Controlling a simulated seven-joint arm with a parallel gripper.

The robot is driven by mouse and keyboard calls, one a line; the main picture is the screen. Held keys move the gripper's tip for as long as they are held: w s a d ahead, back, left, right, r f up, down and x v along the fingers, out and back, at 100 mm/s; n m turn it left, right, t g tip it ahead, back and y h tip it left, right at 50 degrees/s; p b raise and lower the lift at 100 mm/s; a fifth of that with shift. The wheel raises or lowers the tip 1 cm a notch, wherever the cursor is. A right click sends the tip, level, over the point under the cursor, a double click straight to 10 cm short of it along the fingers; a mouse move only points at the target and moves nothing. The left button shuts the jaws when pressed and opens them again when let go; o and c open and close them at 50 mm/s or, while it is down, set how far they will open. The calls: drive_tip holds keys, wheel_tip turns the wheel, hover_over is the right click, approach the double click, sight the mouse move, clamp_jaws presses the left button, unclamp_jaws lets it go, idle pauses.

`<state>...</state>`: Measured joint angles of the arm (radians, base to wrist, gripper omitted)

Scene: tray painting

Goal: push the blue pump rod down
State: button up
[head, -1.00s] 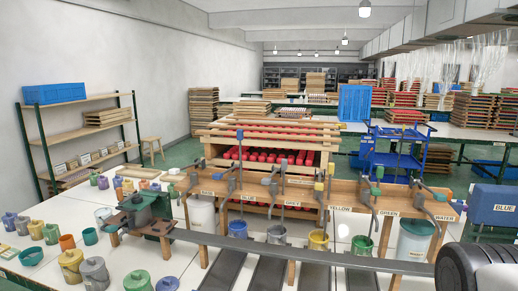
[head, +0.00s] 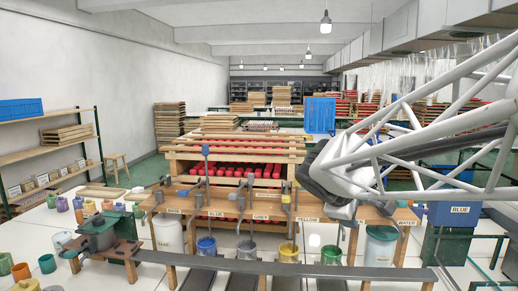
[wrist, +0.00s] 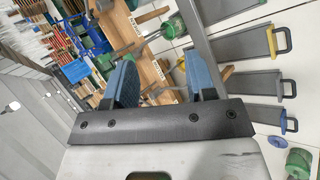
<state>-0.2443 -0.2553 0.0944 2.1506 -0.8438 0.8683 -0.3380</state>
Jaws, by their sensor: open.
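The blue pump rod (head: 206,168) stands upright with a blue knob at its top, above the BLUE label on the wooden pump bench (head: 185,207) in the head view. Its knob is higher than the grey knob (head: 250,170) to its right. A pot with a blue rim (head: 206,246) stands below it. In the wrist view my gripper (wrist: 160,62) is open, its two blue fingers wide apart with nothing held between them. In the head view my arm reaches in from the right, well right of the blue rod. I cannot pick out the blue rod in the wrist view.
Pumps marked grey and yellow stand right of the blue one; my arm covers part of the bench there. A rail (head: 260,266) runs in front of the pots.

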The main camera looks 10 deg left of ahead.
sight(205, 150)
drive_tip(key=w+a+r+n+t, duration=0.3)
drive_tip(key=w+a+n, duration=0.3)
drive_tip(key=w+a, duration=0.45)
drive_tip(key=w+a+r+n+t, duration=0.2)
drive_tip(key=w+a+n+t, duration=0.3)
drive_tip(key=w+a, duration=0.55)
drive_tip(key=w+a+n+t+y, duration=0.1)
drive_tip(key=w+a+n+y, duration=0.1)
drive_tip(key=a, duration=0.7)
drive_tip(key=w+a+n+t+y, duration=0.1)
drive_tip(key=w+a+n+y, duration=0.1)
drive_tip(key=w+a+n, duration=0.3)
drive_tip(key=w+a+n+t+y, duration=0.1)
drive_tip(key=w+a+n, duration=0.2)
drive_tip(key=a, duration=1)
drive_tip(key=shift+w+f+n+t+y, duration=0.15)
drive_tip(key=shift+n+y, duration=0.05)
drive_tip(key=shift+n, duration=0.5)
drive_tip(key=shift+w+f+n+t+y, duration=0.15)
drive_tip(key=shift+n+y, duration=0.05)
drive_tip(key=shift+n, duration=0.5)
drive_tip(key=shift+w, duration=0.15)
drive_tip(key=shift+w, duration=3.75)
